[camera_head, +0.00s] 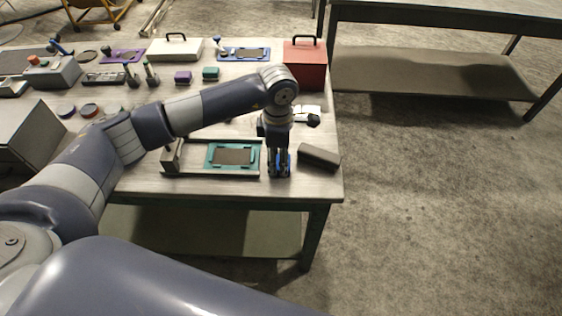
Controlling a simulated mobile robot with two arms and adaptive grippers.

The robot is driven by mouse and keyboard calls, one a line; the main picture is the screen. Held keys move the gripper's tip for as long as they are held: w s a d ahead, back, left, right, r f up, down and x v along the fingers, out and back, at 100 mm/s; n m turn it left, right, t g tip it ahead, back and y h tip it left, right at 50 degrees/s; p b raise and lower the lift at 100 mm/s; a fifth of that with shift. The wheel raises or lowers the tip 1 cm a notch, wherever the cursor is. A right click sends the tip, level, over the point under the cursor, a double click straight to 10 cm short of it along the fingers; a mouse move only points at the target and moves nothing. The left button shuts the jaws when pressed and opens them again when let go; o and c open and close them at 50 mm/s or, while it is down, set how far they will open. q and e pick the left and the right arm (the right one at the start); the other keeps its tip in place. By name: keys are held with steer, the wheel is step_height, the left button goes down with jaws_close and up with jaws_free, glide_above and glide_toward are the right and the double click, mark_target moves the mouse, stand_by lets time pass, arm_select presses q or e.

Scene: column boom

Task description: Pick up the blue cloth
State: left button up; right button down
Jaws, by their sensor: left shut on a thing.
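My left gripper (279,172) points down at the front right of the table (230,186) and is shut on a blue thing, which looks like the blue cloth (284,160). Only a little blue shows between and beside the fingers; the rest is hidden by them. The gripper is between a teal-framed piece (213,156) on its left and a dark grey block (319,157) on its right. I cannot tell whether the cloth touches the tabletop. My right gripper is not in view.
A red box (305,65) with a black handle stands behind the gripper, and a small white item (307,113) lies in front of that box. Several tools and boxes fill the table's left and back. A second table (440,14) stands at the back right, with open floor before it.

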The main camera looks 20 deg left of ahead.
mark_target(277, 153)
arm_select(q)
steer(key=shift+r, duration=0.1)
steer(key=shift+w+r, duration=0.1)
steer(key=shift+r, duration=0.1)
steer(key=r+b, duration=0.1)
steer(key=s+r+b, duration=0.1)
steer(key=shift+r, duration=0.35)
steer(key=s+r+b, duration=0.1)
steer(key=s+b, duration=0.2)
steer(key=s, duration=1.2)
steer(key=shift+a+r+b, duration=0.35)
steer(key=shift+b, duration=0.05)
steer(key=shift+s, duration=0.1)
steer(key=o, duration=0.5)
steer(key=c, duration=0.4)
